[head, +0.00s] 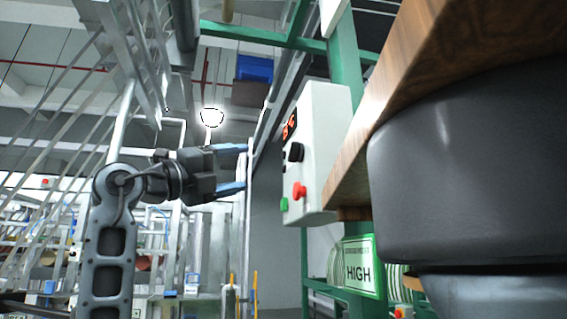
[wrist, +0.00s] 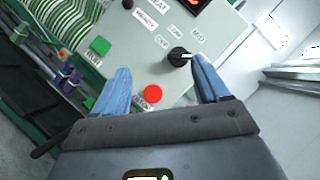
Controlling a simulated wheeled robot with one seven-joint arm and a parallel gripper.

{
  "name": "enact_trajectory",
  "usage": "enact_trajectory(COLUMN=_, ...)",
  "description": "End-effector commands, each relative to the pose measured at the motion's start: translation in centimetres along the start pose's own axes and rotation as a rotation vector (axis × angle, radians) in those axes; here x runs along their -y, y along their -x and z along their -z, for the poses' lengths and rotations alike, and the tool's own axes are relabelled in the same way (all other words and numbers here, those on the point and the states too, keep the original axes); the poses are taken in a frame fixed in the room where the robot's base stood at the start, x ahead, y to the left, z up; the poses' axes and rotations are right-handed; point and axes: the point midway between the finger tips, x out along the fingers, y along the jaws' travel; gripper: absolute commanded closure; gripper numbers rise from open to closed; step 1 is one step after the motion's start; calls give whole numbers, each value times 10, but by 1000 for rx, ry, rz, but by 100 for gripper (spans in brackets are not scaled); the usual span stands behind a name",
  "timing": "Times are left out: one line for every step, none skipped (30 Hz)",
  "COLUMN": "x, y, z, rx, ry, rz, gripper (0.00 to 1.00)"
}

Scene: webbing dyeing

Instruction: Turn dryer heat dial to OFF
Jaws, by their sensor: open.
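The dryer control box (head: 322,150) is a pale box on a green post in the head view. Its black heat dial (head: 295,152) sits above a red button and a green button. In the wrist view the dial (wrist: 179,57) has a pale pointer and small labels around it, one seeming to read OFF. My gripper (head: 240,168) is open and empty, left of the box and facing it, with a gap between. In the wrist view its blue fingertips (wrist: 162,75) frame the panel, the right one close to the dial; contact cannot be told.
The red button (wrist: 153,94) lies between my fingers, near the left one; the green button (wrist: 100,46) is farther left. A lit red display (head: 290,124) is above the dial. A wooden shelf edge (head: 400,110) and a HIGH sign (head: 360,268) are right of the box.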

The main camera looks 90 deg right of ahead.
Motion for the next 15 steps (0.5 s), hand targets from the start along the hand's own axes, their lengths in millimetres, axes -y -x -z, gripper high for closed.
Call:
enact_trajectory(x=10, y=-9, z=7, rx=-49, ry=-43, rz=3, gripper=26)
enact_trajectory(x=15, y=-12, z=11, rx=-73, ry=-65, rz=4, gripper=26)
enact_trajectory(x=20, y=-16, z=14, rx=-98, ry=-87, rz=5, gripper=26)
enact_trajectory(x=24, y=-18, z=16, rx=-114, ry=-101, rz=7, gripper=26)
enact_trajectory(x=26, y=-20, z=18, rx=-125, ry=-111, rz=8, gripper=26)
enact_trajectory(x=29, y=-22, z=20, rx=-137, ry=-122, rz=9, gripper=26)
enact_trajectory(x=30, y=-24, z=21, rx=-143, ry=-128, rz=9, gripper=26)
enact_trajectory(x=31, y=-27, z=22, rx=-147, ry=-131, rz=9, gripper=26)
enact_trajectory(x=31, y=-30, z=22, rx=-150, ry=-133, rz=9, gripper=26)
enact_trajectory(x=32, y=-34, z=23, rx=-151, ry=-134, rz=9, gripper=26)
enact_trajectory(x=32, y=-37, z=23, rx=-152, ry=-133, rz=9, gripper=26)
enact_trajectory(x=32, y=-43, z=24, rx=-152, ry=-132, rz=10, gripper=26)
enact_trajectory(x=32, y=-47, z=25, rx=-151, ry=-131, rz=10, gripper=26)
enact_trajectory(x=32, y=-52, z=25, rx=-150, ry=-131, rz=10, gripper=26)
enact_trajectory(x=32, y=-59, z=26, rx=-151, ry=-131, rz=9, gripper=26)
